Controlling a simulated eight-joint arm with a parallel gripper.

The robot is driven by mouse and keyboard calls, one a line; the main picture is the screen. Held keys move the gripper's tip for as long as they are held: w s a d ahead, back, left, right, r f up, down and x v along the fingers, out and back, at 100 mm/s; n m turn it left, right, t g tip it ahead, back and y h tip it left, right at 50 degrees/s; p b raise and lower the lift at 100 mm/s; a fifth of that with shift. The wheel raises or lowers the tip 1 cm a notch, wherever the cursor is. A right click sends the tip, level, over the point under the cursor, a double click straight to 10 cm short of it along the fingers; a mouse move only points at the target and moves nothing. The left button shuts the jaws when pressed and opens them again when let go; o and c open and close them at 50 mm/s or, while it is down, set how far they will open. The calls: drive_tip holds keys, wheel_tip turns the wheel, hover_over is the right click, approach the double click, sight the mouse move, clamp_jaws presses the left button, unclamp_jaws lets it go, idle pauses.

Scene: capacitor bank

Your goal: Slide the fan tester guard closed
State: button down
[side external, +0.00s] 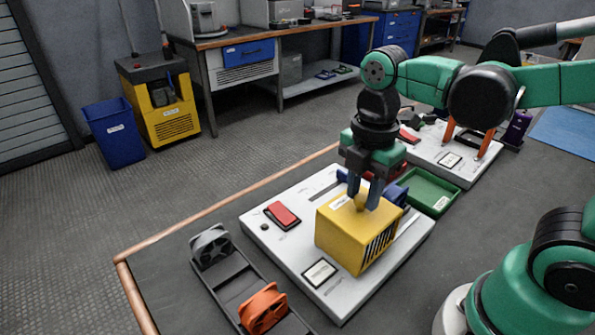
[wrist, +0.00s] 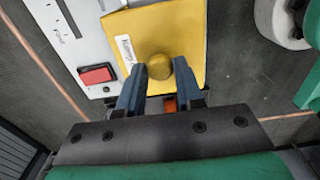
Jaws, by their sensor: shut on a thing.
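The fan tester guard (side external: 343,237) is a yellow box with dark vent slots on its right face and a round yellow knob on top. It stands on the white tester base (side external: 386,270). In the wrist view the guard's yellow top (wrist: 187,28) and its knob (wrist: 159,67) show. My gripper (side external: 362,197) points down over the guard, with its blue-grey fingers on either side of the knob. The fingers (wrist: 160,75) are shut on the knob. What lies under the guard is hidden.
A red switch (side external: 282,215) and a small framed display (side external: 320,272) sit on the base. A dark tray (side external: 232,283) with a grey fan (side external: 210,247) and an orange fan (side external: 263,308) lies at front left. A green bin (side external: 430,190) stands behind the base.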

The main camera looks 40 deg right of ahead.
drive_tip(key=shift+d, duration=5.05)
drive_tip(key=c, duration=0.8)
unclamp_jaws()
drive_tip(key=shift+o, duration=0.2)
wheel_tip(320, 180, up, 7)
